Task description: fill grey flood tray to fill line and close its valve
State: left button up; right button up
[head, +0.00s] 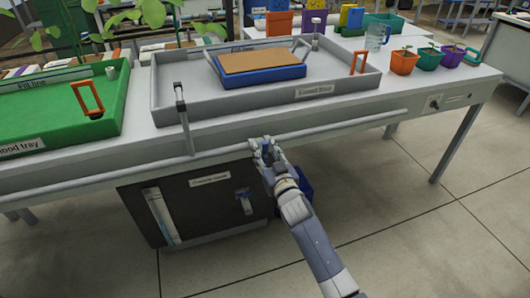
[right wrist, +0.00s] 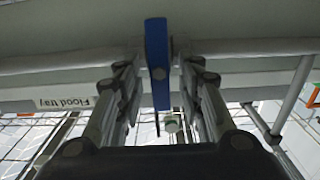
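The grey flood tray (head: 345,87) sits on the white bench, a "Flood tray" label on its front wall. A blue box (head: 262,75) with a brown top stands inside it. My right gripper (head: 264,145) is below the bench's front edge, under the grey tray. In the right wrist view a blue lever (right wrist: 157,65), seemingly the valve handle, stands between the fingers (right wrist: 160,85), which look open with a gap at its right side. The lever's base is hidden. My left gripper is out of view.
A green flood tray (head: 112,100) with a "Fill line" label is at left. A pipe (head: 330,128) runs along the bench front. Potted seedlings (head: 404,62) and a clear jug (head: 377,36) stand at right.

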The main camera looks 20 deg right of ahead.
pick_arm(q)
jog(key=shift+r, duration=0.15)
pick_arm(e)
jog(key=shift+w, duration=0.25)
grip_shut()
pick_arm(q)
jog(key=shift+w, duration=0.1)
